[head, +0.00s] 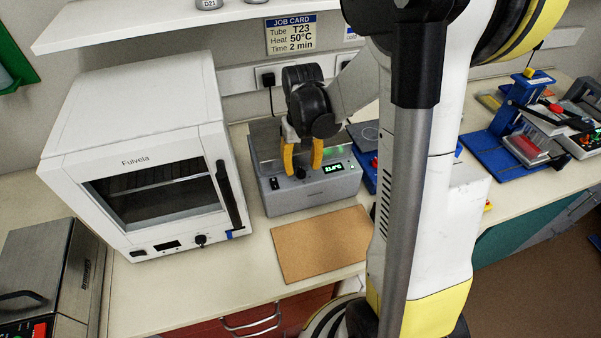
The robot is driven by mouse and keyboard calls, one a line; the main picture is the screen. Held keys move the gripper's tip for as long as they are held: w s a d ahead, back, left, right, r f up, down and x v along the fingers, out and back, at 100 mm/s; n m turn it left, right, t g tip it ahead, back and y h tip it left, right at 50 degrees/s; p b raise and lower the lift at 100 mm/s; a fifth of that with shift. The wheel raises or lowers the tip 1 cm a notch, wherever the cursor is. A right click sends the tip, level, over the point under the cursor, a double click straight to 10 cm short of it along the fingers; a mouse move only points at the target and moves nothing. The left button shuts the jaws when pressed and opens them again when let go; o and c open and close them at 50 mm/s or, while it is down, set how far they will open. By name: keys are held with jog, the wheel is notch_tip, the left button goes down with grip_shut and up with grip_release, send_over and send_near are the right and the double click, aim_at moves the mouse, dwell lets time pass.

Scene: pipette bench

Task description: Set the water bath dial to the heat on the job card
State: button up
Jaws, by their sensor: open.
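The job card (290,35) on the back wall reads Tube T23, Heat 50°C, Time 2 min. The water bath (315,199) is a grey box on the bench, right of the white oven. Its front has a small green display (333,168), too small to read surely. A dark round dial (300,174) shows on the front, left of the display. My gripper (302,170) points down with its yellow fingers apart, one on each side of the dial in this view. I cannot tell whether they touch it. The gripper hides part of the bath's top.
The white oven (150,150) stands close on the left. A brown mat (322,243) lies in front of the bath. My arm hides the bench on the right, beyond which stands a blue device (500,155). A shelf (150,25) overhangs the upper left.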

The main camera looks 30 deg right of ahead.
jog(key=shift+f, duration=1.25)
grip_shut()
jog(key=shift+m+b, duration=0.3)
jog(key=shift+m, duration=0.1)
jog(key=shift+a+m+b, duration=0.15)
jog(key=shift+m+b, duration=0.55)
jog(key=shift+m, duration=1.8)
